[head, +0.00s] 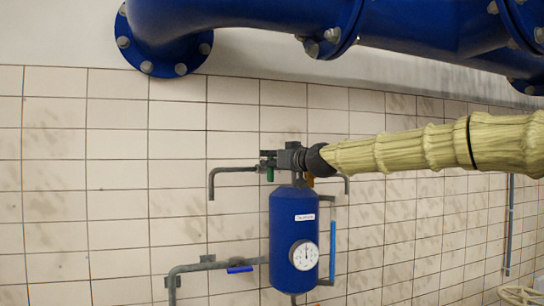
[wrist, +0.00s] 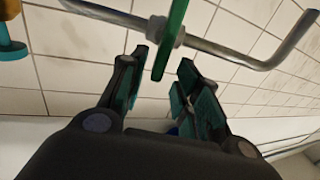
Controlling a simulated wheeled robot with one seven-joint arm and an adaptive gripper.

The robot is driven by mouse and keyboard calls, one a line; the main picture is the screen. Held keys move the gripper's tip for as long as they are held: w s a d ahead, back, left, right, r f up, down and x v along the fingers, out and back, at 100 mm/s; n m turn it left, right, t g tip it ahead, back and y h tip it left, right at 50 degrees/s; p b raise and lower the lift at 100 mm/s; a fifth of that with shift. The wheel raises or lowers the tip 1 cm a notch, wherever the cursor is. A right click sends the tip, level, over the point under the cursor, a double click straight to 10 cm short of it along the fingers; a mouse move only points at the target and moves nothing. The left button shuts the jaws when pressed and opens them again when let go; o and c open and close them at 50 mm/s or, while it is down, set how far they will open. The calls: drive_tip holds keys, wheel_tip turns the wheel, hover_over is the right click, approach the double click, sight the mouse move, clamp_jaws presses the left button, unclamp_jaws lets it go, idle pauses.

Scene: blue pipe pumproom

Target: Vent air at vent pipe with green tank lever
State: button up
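The green lever (wrist: 172,38) runs down between the two fingers of my gripper (wrist: 160,72) in the wrist view. The fingers are apart, with a gap on both sides of the lever; I see no clear contact. The lever sits on the grey vent pipe (wrist: 232,52), which bends at its right end. The vent pipe (head: 226,169) runs left and turns down. The blue tank (head: 290,226) with its round gauge (head: 304,254) stands below my gripper.
A blue-handled valve (head: 240,269) sits on a lower pipe left of the tank. A blue sight tube (head: 332,250) stands right of the tank. A yellow fitting (wrist: 10,42) shows at the wrist view's left. Large blue pipes (head: 240,12) cross above. The tiled wall (head: 120,190) is close behind.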

drive_tip(key=shift+w+a, duration=0.15)
drive_tip(key=shift+a, duration=0.1)
drive_tip(key=shift+w+f, duration=0.6)
drive_tip(key=shift+w, duration=0.25)
drive_tip(key=shift+w+d, duration=0.1)
drive_tip(key=shift+d, duration=0.05)
drive_tip(key=shift+s+r, duration=0.1)
drive_tip(key=shift+s, duration=0.1)
drive_tip(key=shift+c, duration=0.8)
drive_tip(key=shift+s+r, duration=0.2)
drive_tip(key=shift+s, duration=0.2)
clamp_jaws()
drive_tip(key=shift+w+f, duration=0.1)
drive_tip(key=shift+f, duration=0.05)
